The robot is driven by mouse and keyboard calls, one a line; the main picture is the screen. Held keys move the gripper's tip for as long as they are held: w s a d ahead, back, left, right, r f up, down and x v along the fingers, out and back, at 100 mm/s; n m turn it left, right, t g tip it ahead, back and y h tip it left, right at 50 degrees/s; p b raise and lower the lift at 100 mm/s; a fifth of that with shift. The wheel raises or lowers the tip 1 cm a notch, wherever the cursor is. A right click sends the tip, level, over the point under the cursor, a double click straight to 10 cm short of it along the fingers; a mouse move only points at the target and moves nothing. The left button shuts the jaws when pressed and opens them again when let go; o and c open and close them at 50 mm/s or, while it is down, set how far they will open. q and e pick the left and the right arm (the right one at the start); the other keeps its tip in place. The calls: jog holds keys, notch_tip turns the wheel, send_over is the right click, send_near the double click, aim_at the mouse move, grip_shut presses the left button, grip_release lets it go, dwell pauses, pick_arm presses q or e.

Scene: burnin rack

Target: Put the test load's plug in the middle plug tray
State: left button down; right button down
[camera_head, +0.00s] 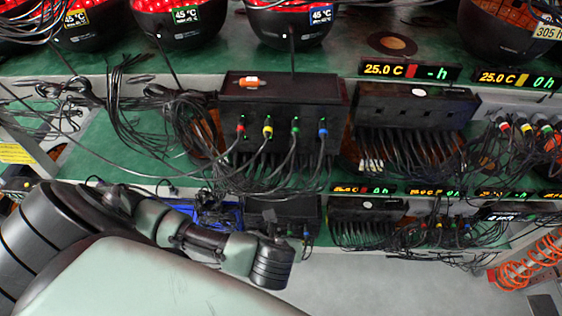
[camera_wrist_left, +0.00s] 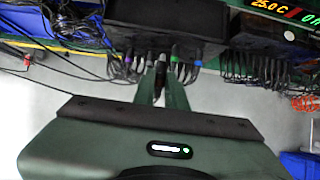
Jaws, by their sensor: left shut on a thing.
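My left arm comes in from the left in the head view, its wrist in front of the lower shelf. In the left wrist view my left gripper (camera_wrist_left: 163,88) is shut on a small dark thing (camera_wrist_left: 160,70), likely a plug. It is in front of a black box (camera_wrist_left: 168,25) with cables and coloured plugs below it. The fingers are hard to make out in the head view. A blue tray-like thing (camera_head: 212,213) is partly hidden behind the arm on the lower shelf. I cannot tell which thing is the middle plug tray. My right gripper is not in view.
A black box (camera_head: 270,92) with red, yellow, green and blue plugs stands on the green upper shelf. Another box (camera_head: 415,105) is at its right. Loose black cables hang around them. Orange coiled hose (camera_head: 530,265) is at right. Grey floor (camera_head: 390,285) below is clear.

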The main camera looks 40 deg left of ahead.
pick_arm(q)
jog(key=p, duration=0.3)
send_near(281, 203)
jog(key=shift+w+a+f, duration=0.25)
jog(key=shift+w+f, duration=0.1)
jog(key=shift+w, duration=0.1)
jog(key=shift+w+a+f, duration=0.25)
jog(key=shift+w+f, duration=0.05)
jog(key=shift+w, duration=0.15)
jog(key=p+x, duration=0.1)
jog(key=x, duration=0.1)
jog(key=shift+f, duration=0.95)
jog(key=c, duration=1.5)
grip_release()
jog(key=shift+f, duration=0.1)
jog(key=shift+o, duration=0.2)
jog(key=v, duration=1.2)
jog(key=shift+b, duration=0.45)
